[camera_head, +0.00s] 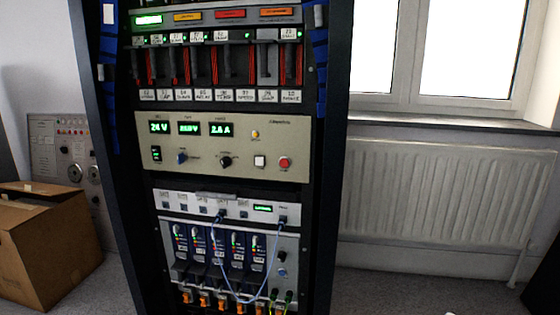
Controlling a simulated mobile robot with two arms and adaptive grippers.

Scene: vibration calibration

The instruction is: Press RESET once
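A beige control panel (215,181) sits midway up the dark equipment rack. Its green displays read 24 V, a middle value too blurred to be sure of, and 2.8 A. On its right side are a white square button (260,161) and a round red button (284,162). A small amber light (255,134) sits above them. A blue knob (181,158) and a black knob (225,161) are to the left. The button labels are too small to read, so I cannot tell which is RESET. Neither gripper is in view.
Above is a row of red-and-black slotted modules (213,66). Below are a grey port strip (175,197) and a module unit with a looping blue cable (213,262). A cardboard box (50,255) stands left, a radiator (440,200) right. The panel front is unobstructed.

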